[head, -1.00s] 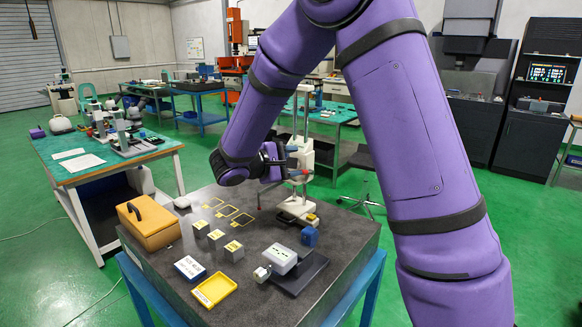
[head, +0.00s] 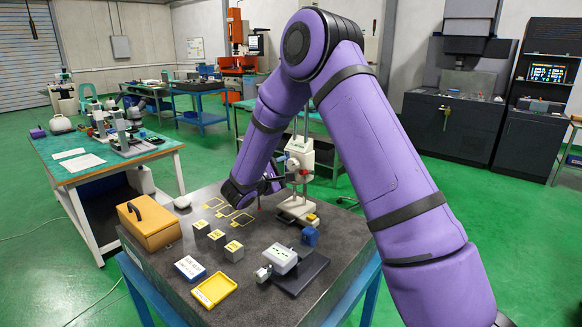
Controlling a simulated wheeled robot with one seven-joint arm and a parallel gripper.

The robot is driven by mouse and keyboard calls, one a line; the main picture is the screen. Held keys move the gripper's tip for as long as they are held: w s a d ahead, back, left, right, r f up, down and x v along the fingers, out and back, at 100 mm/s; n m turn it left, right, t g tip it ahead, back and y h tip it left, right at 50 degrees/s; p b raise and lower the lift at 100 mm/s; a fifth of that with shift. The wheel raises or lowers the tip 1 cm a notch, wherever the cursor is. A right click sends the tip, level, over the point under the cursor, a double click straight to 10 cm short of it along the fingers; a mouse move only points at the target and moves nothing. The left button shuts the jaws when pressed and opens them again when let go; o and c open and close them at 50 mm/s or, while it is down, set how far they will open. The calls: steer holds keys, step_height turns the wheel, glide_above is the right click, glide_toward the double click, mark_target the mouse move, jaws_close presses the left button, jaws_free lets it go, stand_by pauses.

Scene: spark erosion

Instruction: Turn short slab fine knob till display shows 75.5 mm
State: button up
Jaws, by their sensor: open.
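A white column stand (head: 300,165), which looks like a height gauge, stands on a wide white foot near the back right of the dark slab (head: 165,262). A small blue part and a red part sit on its column. I cannot make out a fine knob or read a display. My gripper (head: 279,183) is at the end of the purple arm, just left of the column and above the slab. It is partly hidden by my wrist, and its jaws are small and dark here. It is open, with nothing seen between the jaws. I cannot tell whether it touches the stand.
On the slab are an orange case (head: 150,222), several grey blocks (head: 217,239), a yellow tray (head: 214,290), a blue-edged card (head: 190,267), a white-topped device (head: 281,257) on a dark base and a blue block (head: 310,236). Yellow outlines mark the slab's back.

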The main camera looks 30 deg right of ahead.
mark_target(291, 166)
steer(key=shift+x, duration=1.9)
steer(key=shift+c, duration=0.4)
steer(key=c, duration=0.6)
steer(key=shift+o, duration=0.2)
steer(key=shift+m, duration=0.4)
steer(key=o, duration=0.6)
steer(key=shift+o, duration=0.2)
steer(key=shift+a, duration=0.1)
steer(key=v, duration=1)
steer(key=shift+s+a, duration=0.2)
steer(key=shift+a, duration=0.15)
